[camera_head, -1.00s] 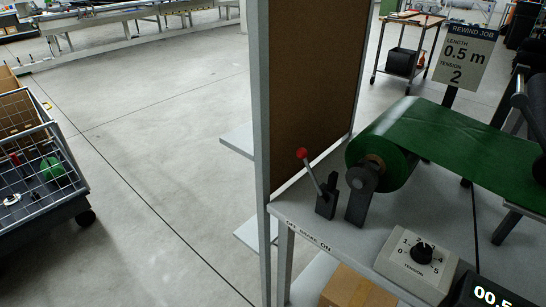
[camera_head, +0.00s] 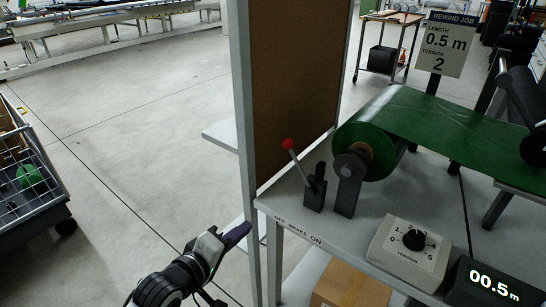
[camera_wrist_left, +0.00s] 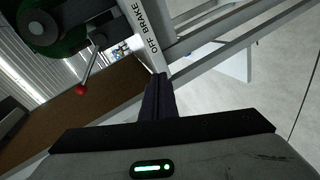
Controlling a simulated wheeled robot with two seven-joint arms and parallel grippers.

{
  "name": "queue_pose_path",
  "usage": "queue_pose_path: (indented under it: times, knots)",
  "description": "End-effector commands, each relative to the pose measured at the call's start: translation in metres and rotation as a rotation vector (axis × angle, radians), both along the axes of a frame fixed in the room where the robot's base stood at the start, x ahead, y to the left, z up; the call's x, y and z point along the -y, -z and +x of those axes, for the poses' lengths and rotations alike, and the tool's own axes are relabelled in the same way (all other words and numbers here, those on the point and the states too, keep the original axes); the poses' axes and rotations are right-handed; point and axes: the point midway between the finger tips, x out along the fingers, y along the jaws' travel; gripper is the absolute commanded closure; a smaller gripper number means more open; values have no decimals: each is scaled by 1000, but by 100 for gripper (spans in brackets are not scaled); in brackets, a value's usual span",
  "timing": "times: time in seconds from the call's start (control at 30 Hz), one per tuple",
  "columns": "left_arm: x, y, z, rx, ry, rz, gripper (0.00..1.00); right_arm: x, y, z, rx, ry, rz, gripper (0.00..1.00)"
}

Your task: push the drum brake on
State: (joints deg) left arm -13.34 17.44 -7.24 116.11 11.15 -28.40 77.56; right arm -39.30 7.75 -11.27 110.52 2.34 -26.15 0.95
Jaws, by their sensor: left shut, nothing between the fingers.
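The brake lever (camera_head: 297,165) has a red knob and a dark base on the grey bench (camera_head: 345,222). It leans left, toward the OFF end of the "OFF BRAKE ON" label (camera_head: 298,230). The green drum roll (camera_head: 366,140) is just behind and right of it. My left gripper (camera_head: 240,232) is shut and empty, low and left of the bench's front corner, apart from the lever. In the left wrist view, the shut fingers (camera_wrist_left: 158,95) point toward the bench edge, with the red knob (camera_wrist_left: 81,90) to their left. My right gripper is not in view.
A brown panel in a grey frame (camera_head: 244,120) stands left of the lever. A tension dial box (camera_head: 410,250) and a length display (camera_head: 490,285) sit on the bench's right. A cardboard box (camera_head: 350,287) is below. A wire cart (camera_head: 30,185) stands left; the floor between is open.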

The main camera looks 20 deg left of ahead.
Motion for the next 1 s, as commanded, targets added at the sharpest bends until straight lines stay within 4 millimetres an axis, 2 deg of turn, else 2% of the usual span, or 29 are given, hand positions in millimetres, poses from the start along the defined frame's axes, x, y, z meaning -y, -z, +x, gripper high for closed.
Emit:
queue_pose_path:
  times: [0.03, 0.2, 0.33, 0.47, 0.8, 1.0]
  knots:
    - [-5, -25, 18, 36, -35, -124, 100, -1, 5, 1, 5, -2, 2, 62]
    - [-14, -95, 50, 88, -106, -498, 100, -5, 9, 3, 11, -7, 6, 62]
    - [-17, -124, 59, 102, -122, -663, 100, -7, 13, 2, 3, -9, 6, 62]
    - [-18, -136, 62, 104, -126, -726, 100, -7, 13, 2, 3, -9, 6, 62]
    - [-18, -136, 63, 103, -127, -732, 100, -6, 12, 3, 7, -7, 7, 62]
    - [-14, -136, 83, 105, -126, -731, 100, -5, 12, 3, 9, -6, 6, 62]
